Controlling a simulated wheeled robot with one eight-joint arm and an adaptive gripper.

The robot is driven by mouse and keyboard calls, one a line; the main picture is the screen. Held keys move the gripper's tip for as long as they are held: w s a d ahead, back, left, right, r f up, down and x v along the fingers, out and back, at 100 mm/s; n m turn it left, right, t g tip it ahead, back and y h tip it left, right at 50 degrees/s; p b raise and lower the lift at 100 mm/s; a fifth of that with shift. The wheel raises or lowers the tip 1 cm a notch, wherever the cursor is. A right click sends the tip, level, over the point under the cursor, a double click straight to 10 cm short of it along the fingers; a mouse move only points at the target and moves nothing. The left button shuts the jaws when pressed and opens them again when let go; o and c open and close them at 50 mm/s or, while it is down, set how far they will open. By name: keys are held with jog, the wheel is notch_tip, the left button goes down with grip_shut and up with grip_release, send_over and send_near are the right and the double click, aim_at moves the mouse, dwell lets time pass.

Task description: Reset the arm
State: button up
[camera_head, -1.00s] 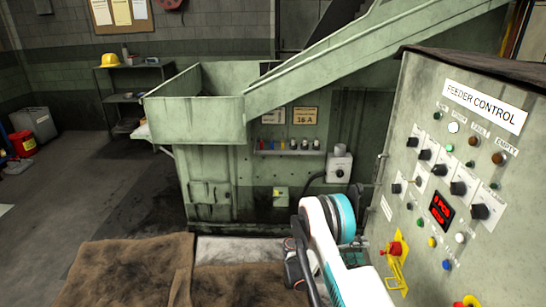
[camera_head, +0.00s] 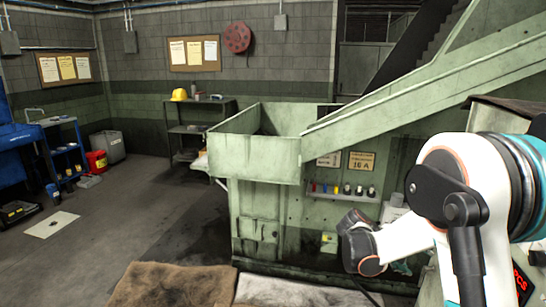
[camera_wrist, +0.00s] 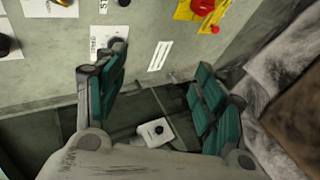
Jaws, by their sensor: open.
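My gripper (camera_wrist: 161,58) shows in the wrist view with its two teal-padded fingers spread wide apart. Nothing is held between them. Below and behind the fingers, a small white box with a black knob (camera_wrist: 156,132) shows, apart from them. In the head view my white and teal arm fills the right side, raised and bent. The gripper itself cannot be made out there. The arm hides most of the feeder control panel, whose red display (camera_head: 521,281) shows at the lower right edge.
In the wrist view the grey panel face (camera_wrist: 222,45) with a red button (camera_wrist: 203,6) lies close beyond the fingers. The green machine hopper (camera_head: 255,157) stands mid-view. A brown mat (camera_head: 172,287) lies in front.

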jog(key=s+a+r+t+y, duration=0.2)
jog(key=s+a+r+y, duration=0.2)
jog(key=s+a+r, duration=0.45)
jog(key=s+a+r+t+y, duration=0.2)
jog(key=s+a+r+y, duration=0.3)
jog(key=s, duration=0.6)
jog(key=s+a+f+t+y, duration=0.2)
jog(key=s+a+f, duration=0.1)
jog(key=s+a, duration=0.5)
jog(key=shift+s, duration=0.6)
